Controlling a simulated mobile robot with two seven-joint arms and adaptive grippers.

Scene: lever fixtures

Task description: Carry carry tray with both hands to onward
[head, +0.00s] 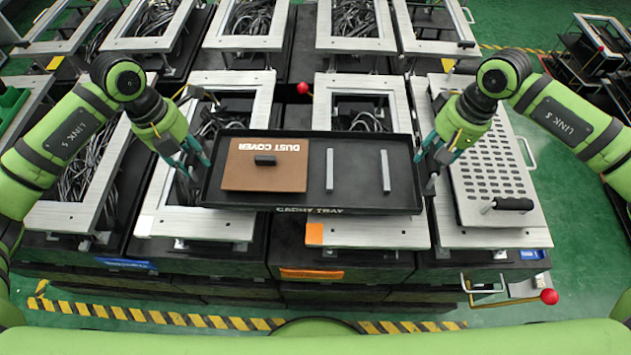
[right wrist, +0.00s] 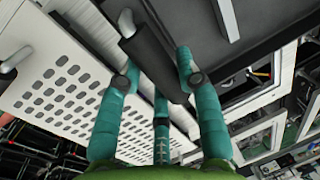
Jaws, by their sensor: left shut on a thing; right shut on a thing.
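The black carry tray (head: 345,199) is held level above the fixtures in the head view, with its name printed on the front wall. On it lie a brown dust cover (head: 240,178) with a dark handle and two grey bars (head: 329,170) (head: 386,171). My left gripper (head: 200,170) is shut at the tray's left end; the grasp itself is partly hidden. My right gripper (head: 428,165) is at the right end. In the right wrist view its teal fingers (right wrist: 158,75) are shut around the tray's dark handle (right wrist: 150,58), beside the tray wall.
Below the tray are light-framed fixtures (head: 205,224) with cables inside. A perforated panel (head: 492,165) with a black handle (head: 513,204) lies at the right. Red-knobbed levers (head: 303,88) (head: 549,296) stick out behind the tray and at front right. Green floor is free at the right.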

